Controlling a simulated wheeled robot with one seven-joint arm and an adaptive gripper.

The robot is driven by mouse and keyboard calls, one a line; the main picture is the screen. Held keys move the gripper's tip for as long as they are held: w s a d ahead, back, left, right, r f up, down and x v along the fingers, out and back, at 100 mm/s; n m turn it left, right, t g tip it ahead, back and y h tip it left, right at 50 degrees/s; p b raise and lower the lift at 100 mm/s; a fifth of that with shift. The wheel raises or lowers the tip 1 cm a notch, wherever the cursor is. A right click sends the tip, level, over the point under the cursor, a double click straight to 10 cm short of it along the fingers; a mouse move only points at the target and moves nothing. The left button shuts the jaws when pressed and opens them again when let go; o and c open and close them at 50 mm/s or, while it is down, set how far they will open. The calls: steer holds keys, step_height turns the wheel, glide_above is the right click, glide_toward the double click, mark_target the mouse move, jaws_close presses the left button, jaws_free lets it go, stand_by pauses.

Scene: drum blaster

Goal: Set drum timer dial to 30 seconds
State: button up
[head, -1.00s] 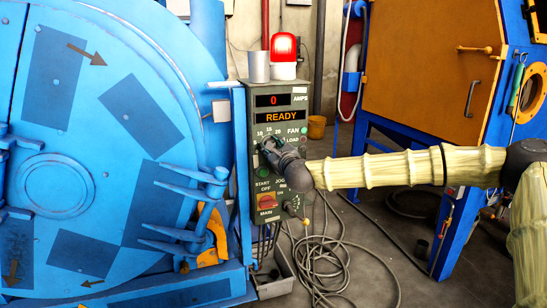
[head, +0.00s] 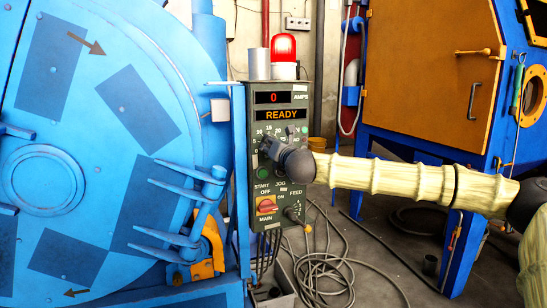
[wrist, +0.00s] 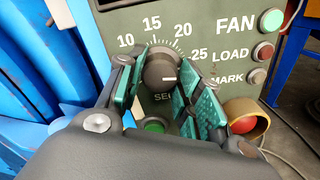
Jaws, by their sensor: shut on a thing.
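The timer dial (wrist: 160,68) is a dark round knob on the green-grey control panel (wrist: 222,50), with 10, 15, 20 and 25 printed around it. A white line on its face points right; a 30 mark is not visible, and my right finger covers that area. My gripper (wrist: 158,82) is shut on the dial, one teal-padded finger on each side. In the head view my gripper (head: 272,152) hides most of the dial. The panel displays read 0 AMPS and READY.
A green button (wrist: 155,124) sits below the dial. FAN, LOAD and MARK buttons (wrist: 264,51) are on the right. A red main switch (head: 266,204) and feed knob (head: 293,213) sit lower. The blue drum door (head: 95,130) stands left; cables (head: 335,262) lie on the floor.

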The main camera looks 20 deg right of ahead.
steer(key=shift+f+m+b, duration=0.2)
steer(key=shift+m+b, duration=1.85)
steer(key=shift+m, duration=0.25)
steer(key=shift+r, duration=0.1)
steer(key=o, duration=1)
steer(key=shift+d, duration=0.1)
steer(key=shift+o, duration=0.2)
steer(key=s, duration=1.2)
steer(key=shift+d, duration=0.15)
